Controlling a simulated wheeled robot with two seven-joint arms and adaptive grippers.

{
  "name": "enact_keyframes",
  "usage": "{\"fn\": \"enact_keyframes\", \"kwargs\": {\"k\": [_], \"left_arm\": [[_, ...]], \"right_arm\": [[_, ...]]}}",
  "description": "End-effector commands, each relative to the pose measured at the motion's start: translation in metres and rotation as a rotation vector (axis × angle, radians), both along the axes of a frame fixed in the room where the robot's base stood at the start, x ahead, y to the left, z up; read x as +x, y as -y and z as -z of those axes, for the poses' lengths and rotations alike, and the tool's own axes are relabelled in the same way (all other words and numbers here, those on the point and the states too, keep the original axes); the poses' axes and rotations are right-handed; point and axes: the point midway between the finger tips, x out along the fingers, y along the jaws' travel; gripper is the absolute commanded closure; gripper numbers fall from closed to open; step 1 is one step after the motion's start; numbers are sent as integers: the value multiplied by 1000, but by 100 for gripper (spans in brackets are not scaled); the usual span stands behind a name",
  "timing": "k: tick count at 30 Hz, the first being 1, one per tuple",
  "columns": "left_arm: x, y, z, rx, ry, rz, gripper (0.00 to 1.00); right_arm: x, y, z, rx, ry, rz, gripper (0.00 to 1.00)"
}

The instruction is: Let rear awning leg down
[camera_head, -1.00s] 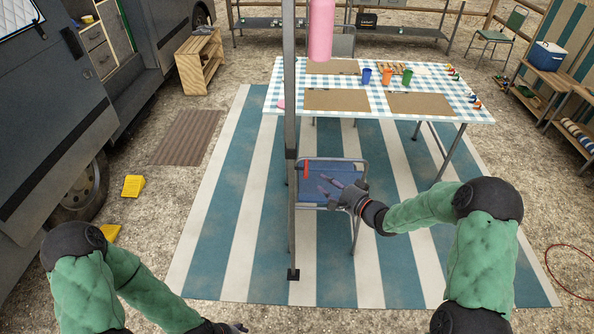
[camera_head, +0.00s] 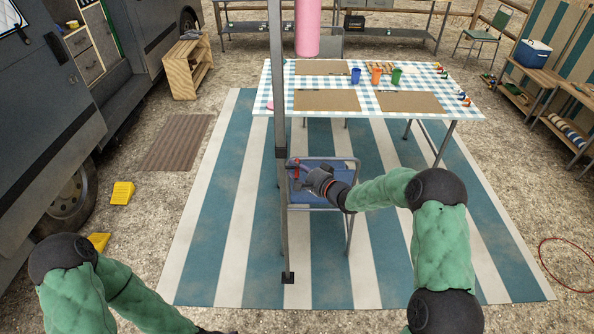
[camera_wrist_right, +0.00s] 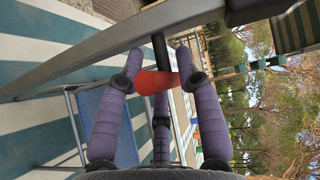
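The awning leg (camera_head: 281,120) is a grey upright pole with a black foot (camera_head: 288,277) on the striped mat. It also crosses the top of the right wrist view (camera_wrist_right: 85,75). A red lever (camera_wrist_right: 155,81) is at the leg, about chair-seat height. My right gripper (camera_head: 303,175) is at the leg beside this lever. In the right wrist view its purple fingers (camera_wrist_right: 158,62) are spread with the red lever between them; I cannot tell whether they touch it. My left gripper (camera_head: 220,332) is almost wholly cut off at the bottom edge.
A blue folding chair (camera_head: 340,170) stands close behind my right gripper. A table with a checked cloth (camera_head: 262,100) stands beyond it. A pink cylinder (camera_head: 307,28) hangs beside the upper leg. The van (camera_head: 40,140) is at left. The striped mat (camera_head: 380,275) has free room at right.

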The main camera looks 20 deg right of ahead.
Motion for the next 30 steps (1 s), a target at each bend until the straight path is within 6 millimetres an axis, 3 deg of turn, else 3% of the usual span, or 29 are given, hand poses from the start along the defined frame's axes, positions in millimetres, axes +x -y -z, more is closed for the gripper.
{"fn": "enact_keyframes", "kwargs": {"k": [4, 7, 8, 14, 17, 24, 30], "left_arm": [[0, 0, 0, 0, 0, 0, 33], [0, 0, 0, 0, 0, 0, 33], [0, 0, 0, 0, 0, 0, 33], [0, 0, 1, 0, 0, 0, 33], [0, 0, 6, 0, 0, 0, 33], [0, 0, 33, 0, 0, 0, 33], [0, 0, 45, 0, 0, 0, 33]], "right_arm": [[0, 0, 0, 0, 0, 0, 68], [0, 0, 0, 0, 0, 0, 96], [0, 0, 0, 0, 0, 0, 100], [0, 0, 3, 0, 0, -1, 100], [0, 0, 18, 1, -3, 0, 100], [-1, 0, 88, -1, -4, -1, 100], [0, 0, 116, -2, 1, -1, 100]]}}
